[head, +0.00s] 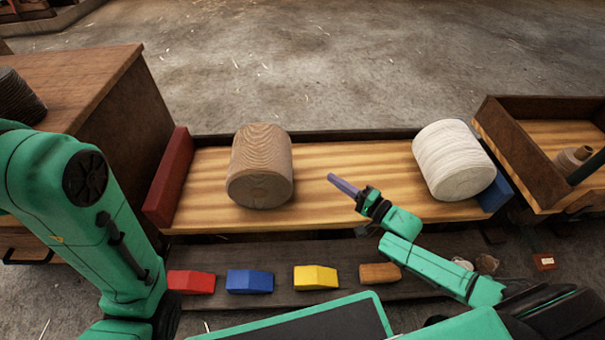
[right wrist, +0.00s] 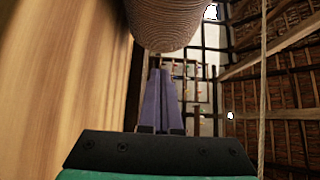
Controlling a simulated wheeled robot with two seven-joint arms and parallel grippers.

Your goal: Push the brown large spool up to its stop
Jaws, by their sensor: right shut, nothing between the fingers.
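The brown large spool (head: 260,165) lies on its side on the striped wooden bed (head: 330,205), left of the middle. A red stop block (head: 169,178) stands at the bed's left end, with bare wood between it and the spool. My right gripper (head: 332,180) is shut and empty over the bed, its purple fingers pointing left, to the right of the brown spool with a gap between. In the right wrist view the shut fingers (right wrist: 161,75) sit just below the brown spool (right wrist: 165,25). My left arm shows at the left, but its gripper is out of view.
A white spool (head: 453,160) lies at the bed's right end beside a blue block (head: 495,191). Red, blue, yellow and brown wedges (head: 380,273) lie on a lower plank in front. A wooden cabinet (head: 95,90) stands left, and a wooden tray (head: 505,140) right.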

